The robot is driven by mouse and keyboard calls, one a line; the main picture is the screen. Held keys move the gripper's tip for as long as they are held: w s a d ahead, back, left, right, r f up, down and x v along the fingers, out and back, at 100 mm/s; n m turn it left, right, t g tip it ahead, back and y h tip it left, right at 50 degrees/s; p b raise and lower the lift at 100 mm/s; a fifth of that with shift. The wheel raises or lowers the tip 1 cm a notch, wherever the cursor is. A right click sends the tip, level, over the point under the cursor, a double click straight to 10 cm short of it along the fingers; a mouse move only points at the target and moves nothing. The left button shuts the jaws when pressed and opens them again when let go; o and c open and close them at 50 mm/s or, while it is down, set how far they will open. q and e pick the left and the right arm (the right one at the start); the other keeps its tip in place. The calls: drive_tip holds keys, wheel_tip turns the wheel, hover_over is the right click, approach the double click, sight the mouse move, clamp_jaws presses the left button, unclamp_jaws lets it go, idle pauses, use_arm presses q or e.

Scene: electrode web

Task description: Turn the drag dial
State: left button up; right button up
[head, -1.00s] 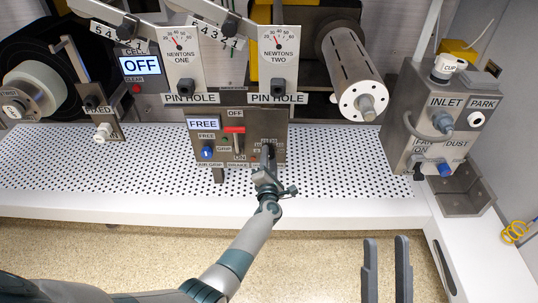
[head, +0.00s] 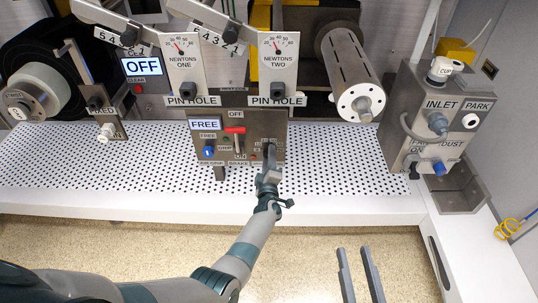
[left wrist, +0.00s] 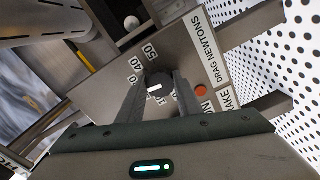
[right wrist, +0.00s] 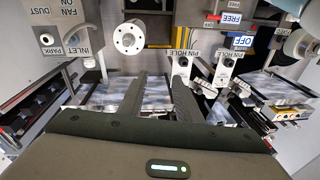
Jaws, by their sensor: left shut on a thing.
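The drag dial (left wrist: 158,87) is a dark round knob with a white mark, on a grey panel with numbers around it and a DRAG NEWTONS label (left wrist: 206,48). My left gripper (left wrist: 160,84) has its two fingers on either side of the dial and is shut on it. In the head view my left gripper (head: 270,150) reaches the lower right of the control box (head: 220,152) and hides most of the dial. My right gripper (head: 352,249) is open and empty in front of the bench; its parted fingers also show in the right wrist view (right wrist: 159,76).
An orange button (left wrist: 201,91) is close beside the dial. The perforated bench top (head: 100,180) is mostly clear. An inlet box (head: 430,110) stands at right.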

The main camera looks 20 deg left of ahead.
use_arm(q)
drive_tip(key=shift+f+m+p, duration=0.1)
drive_tip(key=shift+m+p, duration=0.9)
drive_tip(key=shift+m, duration=4.2)
use_arm(e)
wheel_tip(320, 180, down, 8)
drive_tip(key=d+g+h, duration=0.1)
drive_tip(key=g, duration=0.3)
drive_tip(key=shift+s+d+r+g, duration=0.2)
drive_tip(key=shift+s+d+g, duration=0.05)
drive_tip(key=shift+d+g, duration=0.15)
use_arm(q)
drive_tip(key=o, duration=1)
drive_tip(key=shift+o, duration=0.2)
drive_tip(key=shift+s, duration=0.1)
use_arm(e)
drive_tip(key=shift+s+h, duration=0.1)
drive_tip(key=shift+h, duration=0.2)
